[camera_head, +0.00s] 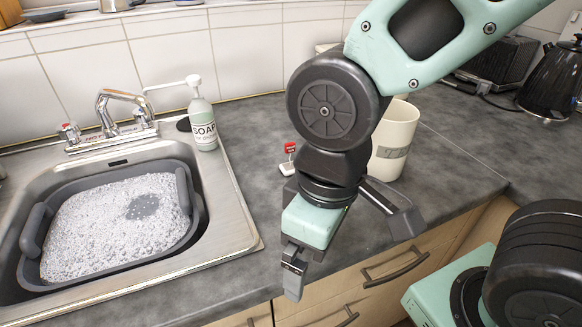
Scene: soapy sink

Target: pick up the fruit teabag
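A small thing with a red top piece and a white lower part (290,149), which looks like the fruit teabag, rests on the grey counter between the soap bottle and my arm. It is too small to read any label, and its right side is close to my arm in the picture. My gripper (350,257) points down near the counter's front edge, nearer the camera and to the right of the teabag. Its two fingers are spread wide with nothing between them. It is apart from the teabag.
A sink with a grey tub (196,218) of suds lies left. A soap bottle (203,130) stands behind it by the tap (124,112). A cream canister (398,135) stands behind my arm. A black kettle (550,85) and a toaster (497,68) are at the back right.

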